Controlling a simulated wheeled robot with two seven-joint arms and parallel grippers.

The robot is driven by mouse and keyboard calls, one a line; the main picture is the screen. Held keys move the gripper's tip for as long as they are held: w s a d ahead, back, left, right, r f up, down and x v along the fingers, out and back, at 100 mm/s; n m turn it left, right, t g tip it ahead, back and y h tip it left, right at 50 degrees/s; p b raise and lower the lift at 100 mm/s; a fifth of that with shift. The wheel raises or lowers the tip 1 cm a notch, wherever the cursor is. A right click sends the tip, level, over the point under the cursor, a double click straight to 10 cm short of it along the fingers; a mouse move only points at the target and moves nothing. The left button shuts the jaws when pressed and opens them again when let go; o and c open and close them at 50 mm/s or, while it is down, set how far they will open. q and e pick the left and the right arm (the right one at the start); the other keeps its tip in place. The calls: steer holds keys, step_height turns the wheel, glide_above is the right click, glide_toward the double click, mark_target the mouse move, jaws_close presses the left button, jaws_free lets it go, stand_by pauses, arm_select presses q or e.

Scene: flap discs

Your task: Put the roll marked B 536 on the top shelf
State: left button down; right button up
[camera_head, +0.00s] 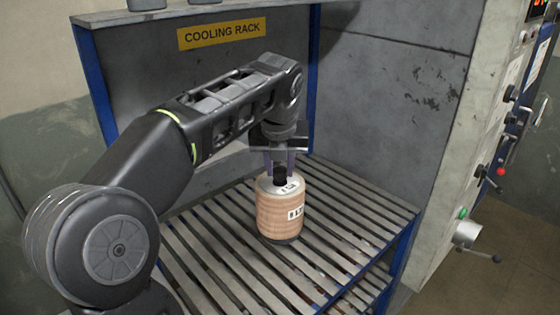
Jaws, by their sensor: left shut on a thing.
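A tan, ribbed roll (281,211) stands upright on the slatted shelf of the cooling rack (349,220). It has a pale top, a dark knob (280,173) and white labels whose print is too small to read surely. My left gripper (280,170) points down over the roll and is shut on the dark knob at its top. The roll's base appears at the slats; whether it touches them or hangs just above, I cannot tell. My right gripper is not in view.
Blue posts (312,80) frame the rack. A lower slatted shelf (360,299) shows beneath. A machine panel with knobs and a handle (468,233) stands at the right. Slats around the roll are clear.

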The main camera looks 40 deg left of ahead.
mark_target(280, 177)
arm_select(q)
steer(key=shift+r, duration=0.15)
steer(key=shift+f, duration=2.1)
steer(key=c, duration=1.5)
jaws_free()
steer(key=shift+f, duration=0.25)
steer(key=shift+c, duration=0.2)
steer(key=o, duration=0.5)
steer(key=shift+c, duration=0.2)
steer(key=shift+r, duration=0.1)
